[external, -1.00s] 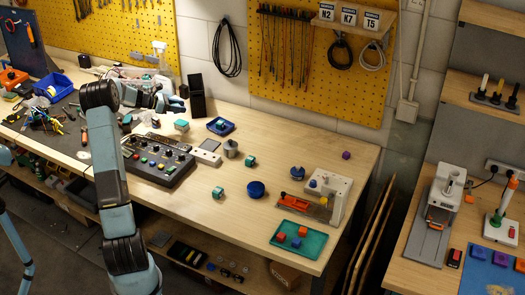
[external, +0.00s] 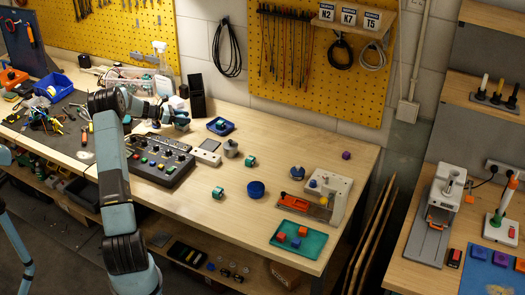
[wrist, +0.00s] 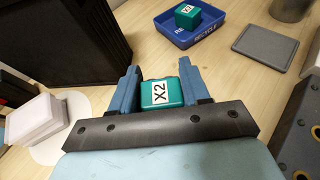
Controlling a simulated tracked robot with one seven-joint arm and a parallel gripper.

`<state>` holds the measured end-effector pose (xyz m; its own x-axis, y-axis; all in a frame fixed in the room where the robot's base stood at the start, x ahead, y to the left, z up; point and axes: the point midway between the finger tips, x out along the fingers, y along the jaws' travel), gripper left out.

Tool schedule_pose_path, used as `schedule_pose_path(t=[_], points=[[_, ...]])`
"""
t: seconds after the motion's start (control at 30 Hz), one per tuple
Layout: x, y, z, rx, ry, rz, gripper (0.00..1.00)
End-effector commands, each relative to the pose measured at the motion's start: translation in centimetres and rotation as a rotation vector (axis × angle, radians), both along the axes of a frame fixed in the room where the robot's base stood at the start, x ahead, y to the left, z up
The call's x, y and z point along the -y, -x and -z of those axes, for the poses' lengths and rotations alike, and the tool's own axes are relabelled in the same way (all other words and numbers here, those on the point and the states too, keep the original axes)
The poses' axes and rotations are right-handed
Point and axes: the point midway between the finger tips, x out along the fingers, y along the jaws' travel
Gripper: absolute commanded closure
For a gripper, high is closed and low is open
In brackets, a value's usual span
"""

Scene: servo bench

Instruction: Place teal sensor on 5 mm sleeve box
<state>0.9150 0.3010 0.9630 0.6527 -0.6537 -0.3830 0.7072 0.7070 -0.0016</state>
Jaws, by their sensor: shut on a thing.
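A teal block marked X2 (wrist: 161,93) sits between the two blue fingers of my gripper (wrist: 159,72) in the wrist view. The fingers are shut on its sides. In the external view my gripper (external: 181,118) is over the back of the bench, left of a blue tray (external: 220,126); the held block is hard to make out there. A second teal block (wrist: 187,16) with a white label lies in the blue tray (wrist: 172,32), which reads RECYCLE. No box marked 5 mm sleeve can be read in either view.
A white box (wrist: 37,118) on a pale disc lies left of my gripper in the wrist view. A tall black holder (external: 197,95) stands behind. A grey plate (wrist: 265,44) and button panel (external: 160,158) are nearby. The bench's right half has clear areas.

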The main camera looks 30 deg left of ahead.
Motion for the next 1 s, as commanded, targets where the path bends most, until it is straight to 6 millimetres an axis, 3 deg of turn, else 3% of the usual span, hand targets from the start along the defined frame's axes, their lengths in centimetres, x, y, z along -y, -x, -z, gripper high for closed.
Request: schedule_pose_path(t=[0.17, 0.2, 0.47, 0.77, 1.0], points=[[0.0, 0.0, 0.1, 0.000, 0.000, 0.000, 0.83], [0.0, 0.0, 0.2, 0.000, 0.000, 0.000, 0.53], [0.0, 0.0, 0.1, 0.000, 0.000, 0.000, 0.28], [-0.1, 0.0, -0.1, 0.001, -0.001, -0.001, 0.28], [-2.2, 2.0, -1.3, 0.001, -0.001, -0.002, 0.28]])
